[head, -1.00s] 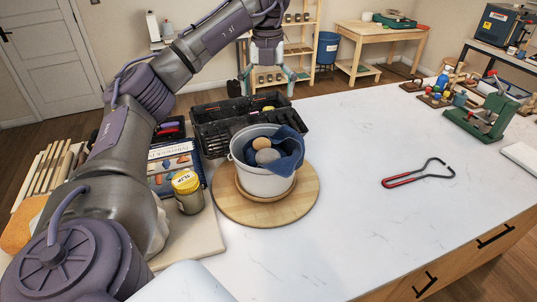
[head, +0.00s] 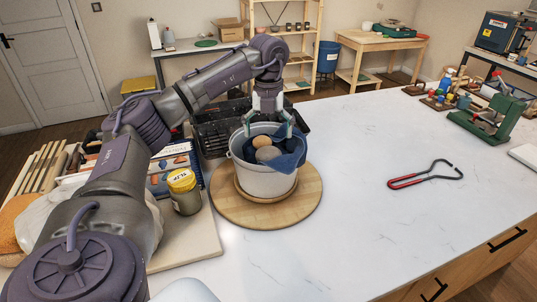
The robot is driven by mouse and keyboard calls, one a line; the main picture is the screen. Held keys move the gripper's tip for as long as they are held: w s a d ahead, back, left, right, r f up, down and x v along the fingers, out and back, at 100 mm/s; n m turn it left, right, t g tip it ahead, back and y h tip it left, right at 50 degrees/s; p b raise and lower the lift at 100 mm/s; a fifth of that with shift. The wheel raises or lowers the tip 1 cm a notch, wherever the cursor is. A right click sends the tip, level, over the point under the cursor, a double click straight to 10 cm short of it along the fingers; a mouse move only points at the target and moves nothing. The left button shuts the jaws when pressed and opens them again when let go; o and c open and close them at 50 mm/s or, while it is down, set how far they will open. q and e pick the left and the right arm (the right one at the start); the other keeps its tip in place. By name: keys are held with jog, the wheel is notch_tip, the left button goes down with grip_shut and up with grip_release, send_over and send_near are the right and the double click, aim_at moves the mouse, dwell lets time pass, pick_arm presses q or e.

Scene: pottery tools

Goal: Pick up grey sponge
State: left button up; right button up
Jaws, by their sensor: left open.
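The grey sponge (head: 267,154) lies in a white bucket (head: 262,182), in front of a tan round sponge (head: 261,142) and beside a dark blue cloth (head: 291,152) that hangs over the rim. The bucket stands on a round wooden board (head: 225,205). My left gripper (head: 268,133) points down over the back of the bucket, with its fingers apart. Its fingertips are close to the tan sponge and the cloth; I cannot tell whether they touch. My right gripper does not show.
A jar with a yellow lid (head: 184,191) stands left of the bucket. A black tool tray (head: 213,137) lies behind it. Red-handled tongs (head: 424,175) lie to the right. A green device (head: 490,118) stands at the far right. The white tabletop (head: 355,220) is mostly clear.

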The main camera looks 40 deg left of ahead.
aim_at(269, 151)
pick_arm(q)
jog(key=f, duration=0.1)
jog(key=f+p, duration=0.1)
jog(key=f, duration=0.1)
jog(key=f+p, duration=0.1)
jog(key=shift+s+d+f, duration=0.25)
jog(key=shift+f, duration=0.55)
jog(key=c, duration=0.7)
